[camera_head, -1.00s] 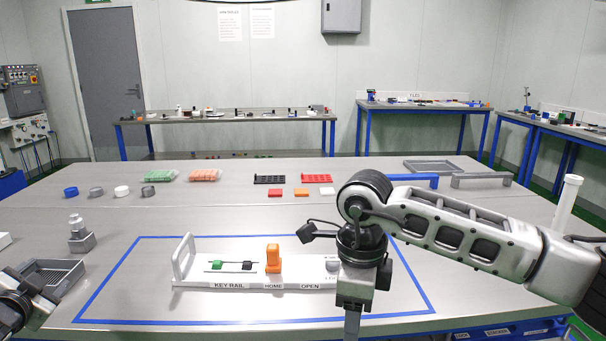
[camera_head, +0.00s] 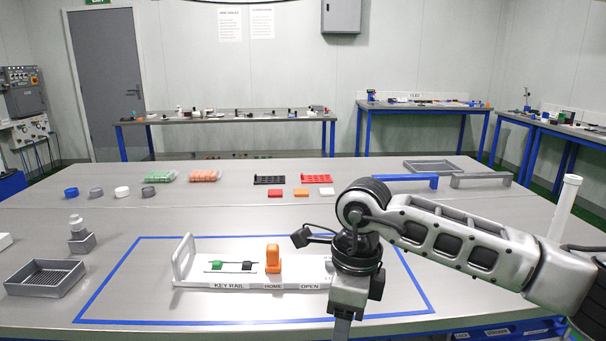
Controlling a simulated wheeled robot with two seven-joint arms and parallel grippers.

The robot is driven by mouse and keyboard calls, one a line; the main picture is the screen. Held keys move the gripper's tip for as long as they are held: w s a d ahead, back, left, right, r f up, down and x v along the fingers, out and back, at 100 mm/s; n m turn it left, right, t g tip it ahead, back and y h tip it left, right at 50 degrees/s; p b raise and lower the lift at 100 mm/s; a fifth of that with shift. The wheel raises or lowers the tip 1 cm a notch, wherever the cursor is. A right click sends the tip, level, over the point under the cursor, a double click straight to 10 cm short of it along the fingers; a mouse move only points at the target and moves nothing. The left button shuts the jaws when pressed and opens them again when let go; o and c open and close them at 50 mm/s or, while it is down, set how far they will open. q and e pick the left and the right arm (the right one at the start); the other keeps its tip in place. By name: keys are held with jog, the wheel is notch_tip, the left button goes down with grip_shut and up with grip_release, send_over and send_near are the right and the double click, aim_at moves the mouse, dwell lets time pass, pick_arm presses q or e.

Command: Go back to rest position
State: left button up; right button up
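My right arm comes in from the right, and its wrist hangs down over the front right part of the blue-taped area. My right gripper (camera_head: 342,328) points down at the bottom edge of the picture. Its fingertips are cut off, so I cannot tell whether it is open or shut. It is in front of the white key rail fixture (camera_head: 190,281), apart from its orange block (camera_head: 273,258). The wrist hides the fixture's right end. My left gripper is not in view.
A grey tray (camera_head: 45,291) and a metal fitting on a block (camera_head: 81,240) stand at the left. Several caps, coloured blocks and racks line the back of the table. A blue handle (camera_head: 405,178) lies at the back right. The taped area's left front is clear.

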jog(key=s+a+r+m+g+y, duration=0.2)
jog(key=s+a+m+g+y, duration=0.1)
jog(key=s+a+y, duration=0.45)
jog(key=s+a+r+m+g+y, duration=0.1)
jog(key=s+a+m+g+y, duration=0.15)
jog(key=s+a+y, duration=0.45)
jog(key=w+d+m+t+y, duration=0.2)
jog(key=w+m+t+y, duration=0.15)
jog(key=m+t, duration=0.55)
jog(key=w+d+m+t+y, duration=0.1)
jog(key=w+m+t+y, duration=0.1)
jog(key=w+m+t, duration=0.55)
jog(key=d+f+m+t+h, duration=0.6)
jog(key=d+f+m+h, duration=0.3)
jog(key=m, duration=0.7)
jog(key=s+d+f+m+g+h, duration=0.3)
jog(key=s+d+f+m+h, duration=0.1)
jog(key=f, duration=0.5)
jog(key=s+d+f+m+g+h, duration=0.3)
jog(key=s+d+f+m+h, duration=0.2)
jog(key=s+f, duration=0.4)
jog(key=shift+d+m, duration=0.7)
jog(key=shift+d, duration=0.25)
